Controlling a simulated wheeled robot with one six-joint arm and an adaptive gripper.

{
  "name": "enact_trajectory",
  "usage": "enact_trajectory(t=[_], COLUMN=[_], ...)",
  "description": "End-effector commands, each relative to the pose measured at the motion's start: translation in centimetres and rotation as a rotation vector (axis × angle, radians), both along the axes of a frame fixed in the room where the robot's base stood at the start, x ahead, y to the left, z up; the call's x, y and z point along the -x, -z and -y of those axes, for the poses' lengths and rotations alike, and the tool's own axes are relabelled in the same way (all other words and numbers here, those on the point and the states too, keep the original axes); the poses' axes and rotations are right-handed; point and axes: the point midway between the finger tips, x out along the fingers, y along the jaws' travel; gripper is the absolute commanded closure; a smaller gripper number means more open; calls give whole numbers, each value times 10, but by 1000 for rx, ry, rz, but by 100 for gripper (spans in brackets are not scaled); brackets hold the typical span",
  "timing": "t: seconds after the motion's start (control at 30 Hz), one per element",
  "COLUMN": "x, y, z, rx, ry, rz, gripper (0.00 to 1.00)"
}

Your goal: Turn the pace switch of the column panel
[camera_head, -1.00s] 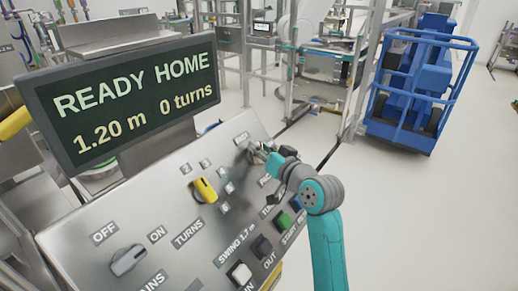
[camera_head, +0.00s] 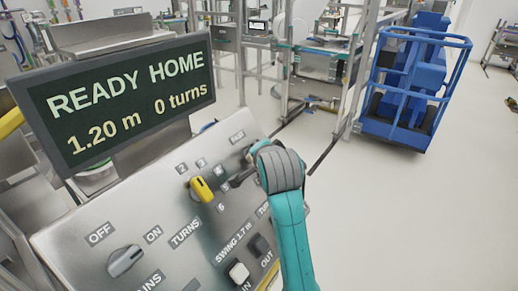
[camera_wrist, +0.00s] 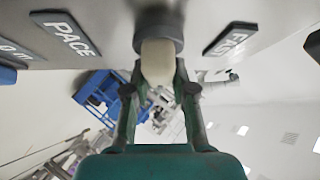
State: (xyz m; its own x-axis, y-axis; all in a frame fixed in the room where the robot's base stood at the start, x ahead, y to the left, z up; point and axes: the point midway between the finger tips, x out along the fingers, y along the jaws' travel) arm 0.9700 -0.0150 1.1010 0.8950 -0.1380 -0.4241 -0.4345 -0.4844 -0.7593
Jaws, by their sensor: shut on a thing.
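The pace switch shows in the wrist view as a dark round base with a cream knob (camera_wrist: 158,62), between a PACE label (camera_wrist: 72,34) and a FAST label (camera_wrist: 230,39). My gripper (camera_wrist: 160,80) is shut on the knob, with one teal finger on each side. In the head view my wrist covers most of the switch, and the grip is hidden there. The column panel (camera_head: 110,205) slopes below a display (camera_head: 120,98) reading READY HOME, 1.20 m, 0 turns.
A yellow turns switch (camera_head: 201,189) sits left of my wrist on the panel. A grey OFF/ON switch (camera_head: 125,260) is at lower left. White (camera_head: 239,272) and black (camera_head: 260,246) buttons line the lower edge. A blue caged machine (camera_head: 415,85) stands back right; the floor before it is clear.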

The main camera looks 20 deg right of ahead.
Motion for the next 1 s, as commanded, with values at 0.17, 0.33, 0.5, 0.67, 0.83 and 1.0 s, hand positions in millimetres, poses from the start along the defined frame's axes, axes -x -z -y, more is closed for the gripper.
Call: enact_trajectory(t=[0.17,0.33,0.5,0.67,0.83,1.0], x=[0,1,1,1,1,1], y=[1,2,3,3,3,3], z=[0,1,1,1,1,1], rx=[-53,-83,-94,-95,-96,-95], ry=[53,84,96,98,97,97], rz=[-40,-62,-71,-72,-73,-71], gripper=[100,100,100,100,100,50])
